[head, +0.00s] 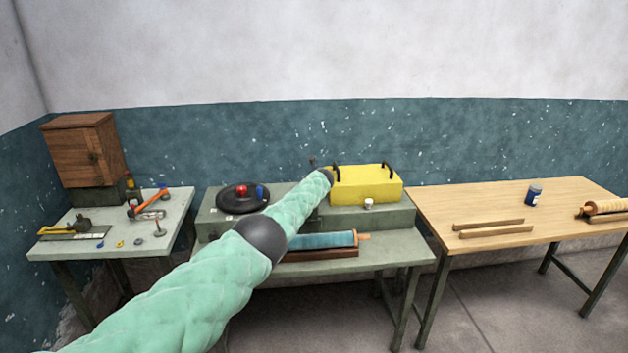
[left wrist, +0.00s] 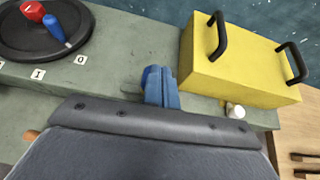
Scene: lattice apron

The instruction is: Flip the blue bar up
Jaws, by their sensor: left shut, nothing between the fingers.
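A black round disc (head: 243,197) sits on the left of the raised green bench top. It carries a red knob (head: 242,190) and a short blue bar (head: 260,191). In the left wrist view the blue bar (left wrist: 54,30) leans low over the disc (left wrist: 95,25), beside the red knob (left wrist: 32,11). My left gripper (left wrist: 162,72) has its blue fingers closed together with nothing between them. It is over the bench top, right of the disc and left of the yellow box, apart from the blue bar. In the head view my arm hides most of it. My right gripper is not in view.
A yellow box (head: 365,186) with black handles stands close right of my left gripper, with a small white jar (head: 368,204) before it. White letter tiles (left wrist: 38,73) lie by the disc. A blue roller (head: 320,241) lies on the lower bench shelf.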

